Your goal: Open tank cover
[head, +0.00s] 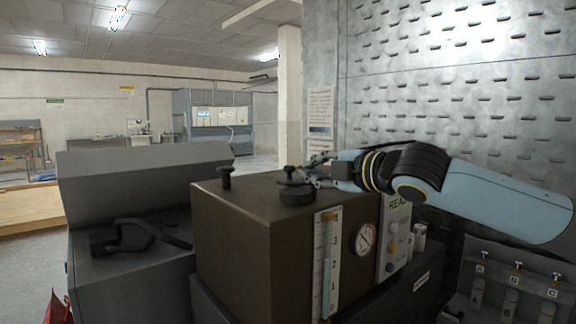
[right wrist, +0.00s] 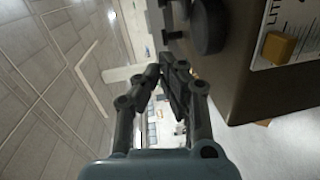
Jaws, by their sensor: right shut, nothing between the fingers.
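The tank (head: 270,235) is a dark brown box in the middle of the head view, with a level scale and a gauge on its front. Its flat top cover (head: 250,190) looks closed and carries a round black knob (head: 297,193) and a smaller black knob (head: 226,176). My right gripper (head: 312,168) is just above and behind the round knob, with its fingers closed together and empty. In the right wrist view the fingers (right wrist: 172,72) meet beside the tank's top, and a round black knob (right wrist: 208,25) is to their right, apart from them. My left gripper is not in view.
A grey cabinet (head: 145,180) with a black handle (head: 140,238) stands left of the tank. A perforated metal wall (head: 450,100) rises behind my right arm. Labelled bottles (head: 515,290) sit in a rack at lower right. A control panel (head: 394,235) is beside the gauge.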

